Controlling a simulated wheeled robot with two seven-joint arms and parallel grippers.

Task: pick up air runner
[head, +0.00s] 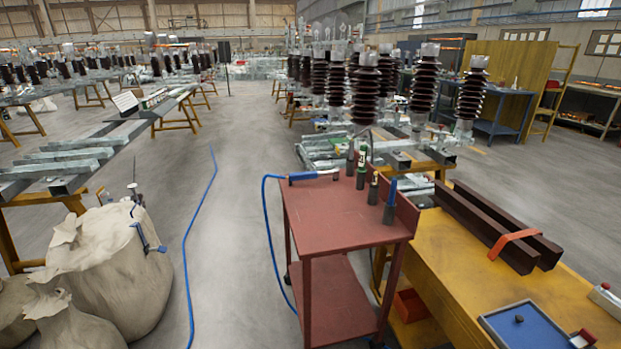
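What looks like the air runner (303,176) is a small blue-handled tool. It lies at the back left of the top of a red cart (335,215), joined to a blue hose. The hose (267,225) hangs from the tool down the cart's left side toward the floor. Neither of my grippers is in view.
Several upright dark tools with coloured tops, one a blue-topped tool (391,203), stand along the cart's right side. A yellow bench (465,275) with dark beams (480,222) is at the right. Large sacks (105,268) stand at the left. The floor (232,250) left of the cart is mostly clear.

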